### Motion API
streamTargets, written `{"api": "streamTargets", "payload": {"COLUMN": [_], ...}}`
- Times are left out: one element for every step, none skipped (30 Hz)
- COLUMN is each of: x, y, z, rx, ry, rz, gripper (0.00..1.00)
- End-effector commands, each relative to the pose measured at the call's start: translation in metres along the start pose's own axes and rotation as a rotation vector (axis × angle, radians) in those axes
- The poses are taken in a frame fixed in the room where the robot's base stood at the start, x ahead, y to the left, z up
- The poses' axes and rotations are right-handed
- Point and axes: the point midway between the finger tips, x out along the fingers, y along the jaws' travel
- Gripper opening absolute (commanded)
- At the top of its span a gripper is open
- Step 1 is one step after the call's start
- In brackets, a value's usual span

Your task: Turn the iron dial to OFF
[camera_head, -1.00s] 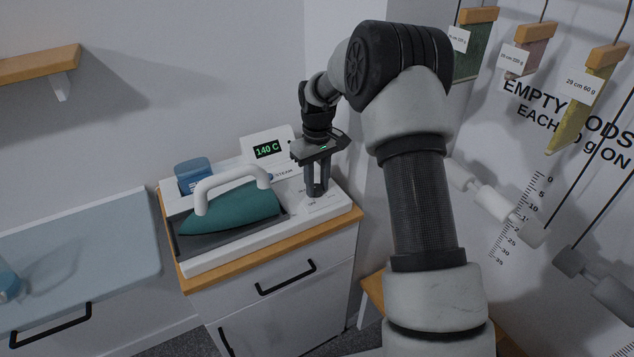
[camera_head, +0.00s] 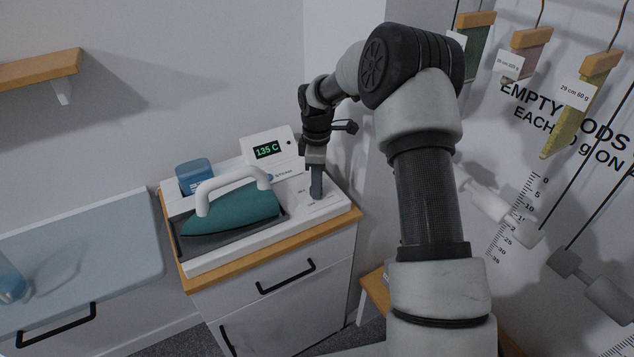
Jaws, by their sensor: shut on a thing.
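The teal iron (camera_head: 233,211) with its white handle rests in a dark tray on a white station (camera_head: 222,251) on top of the cabinet. The display (camera_head: 268,150) at the back of the station reads 135 C in green. My gripper (camera_head: 316,190) points down at the right end of the station, over the panel with small printed markings. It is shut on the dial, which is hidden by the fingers. The markings are too small to read.
A blue container (camera_head: 194,176) stands behind the iron. A wooden shelf (camera_head: 40,68) is on the left wall. A pale blue board (camera_head: 80,262) lies at left. Rods with hanging tagged cloths (camera_head: 581,105) are at right.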

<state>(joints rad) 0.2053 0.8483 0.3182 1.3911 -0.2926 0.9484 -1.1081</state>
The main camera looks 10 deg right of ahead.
Motion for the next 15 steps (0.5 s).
{"api": "streamTargets", "payload": {"x": [0.0004,0.0005,0.0005,0.0005,0.0005,0.0005,0.0005,0.0005,0.0005,0.0006,0.0006,0.0006,0.0007,0.0007,0.0007], "y": [-0.0008,-0.0007,-0.0006,-0.0006,-0.0005,-0.0004,-0.0003,-0.0002,-0.0002,-0.0001,-0.0001,-0.0001,0.0,0.0,0.0], "z": [0.0007,0.0008,0.0008,0.0008,0.0008,0.0008,0.0009,0.0009,0.0009,0.001,0.001,0.001,0.001,0.001,0.0011], "rx": [-0.025,-0.042,-0.061,-0.075,-0.087,-0.102,-0.112,-0.12,-0.13,-0.137,-0.142,-0.148,-0.152,-0.154,-0.157], "ry": [-0.001,-0.001,-0.001,-0.001,-0.001,-0.001,-0.001,-0.001,-0.001,-0.001,-0.002,-0.002,-0.002,-0.002,-0.002], "rz": [-0.004,-0.003,-0.003,-0.003,-0.003,-0.003,-0.003,-0.002,-0.002,-0.002,-0.002,-0.002,-0.002,-0.002,-0.002], "gripper": [0.05,0.05,0.05,0.05,0.05,0.05,0.05,0.05,0.05,0.05,0.05,0.05,0.05,0.05,0.05]}}
